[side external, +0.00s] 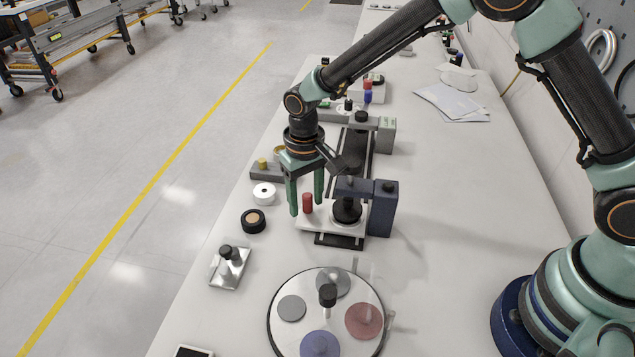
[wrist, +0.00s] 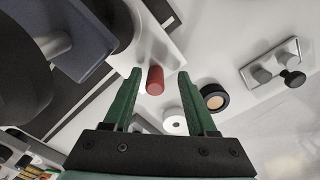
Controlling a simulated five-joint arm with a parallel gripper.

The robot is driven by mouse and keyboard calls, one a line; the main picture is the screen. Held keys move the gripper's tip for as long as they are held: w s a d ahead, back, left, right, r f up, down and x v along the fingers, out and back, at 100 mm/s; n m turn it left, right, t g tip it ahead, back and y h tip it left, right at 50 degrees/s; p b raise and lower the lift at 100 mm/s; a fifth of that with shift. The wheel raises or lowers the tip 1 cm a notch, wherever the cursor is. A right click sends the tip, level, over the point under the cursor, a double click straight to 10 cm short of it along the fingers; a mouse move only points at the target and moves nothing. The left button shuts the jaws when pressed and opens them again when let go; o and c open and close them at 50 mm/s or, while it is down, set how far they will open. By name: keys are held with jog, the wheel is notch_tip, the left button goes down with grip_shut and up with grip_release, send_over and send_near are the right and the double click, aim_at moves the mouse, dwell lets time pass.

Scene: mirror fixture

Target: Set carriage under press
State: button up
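The white carriage plate (side external: 318,226) sits across the dark rail (side external: 340,241), with a red upright peg (side external: 307,203) at its left end. The blue-grey press (side external: 383,208) stands at its right end. The press arm reaches over the plate, with a round black part (side external: 347,210) below it. I cannot tell whether that part touches the plate. My gripper (wrist: 159,74) is open, pointing down, one finger on each side of the red peg (wrist: 155,80). Gaps show between peg and fingers in the wrist view.
A grey-green post unit (side external: 385,135) stands farther back along the rail. A white ring (side external: 264,193) and a dark round cup (side external: 253,220) lie left of the carriage. A silver plate with a black knob (side external: 230,267) and a round turntable (side external: 327,340) are nearer the front.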

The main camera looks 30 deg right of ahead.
jog(key=shift+d, duration=0.1)
notch_tip(320, 180, up, 12)
dwell(0.6)
jog(key=s+d+r+t, duration=0.2)
jog(key=s+d+r, duration=0.3)
jog(key=d+r, duration=0.35)
jog(key=s+d+r+t, duration=0.1)
jog(key=s+d+t, duration=0.2)
jog(key=s+d, duration=0.6)
jog(key=shift+s+t, duration=0.3)
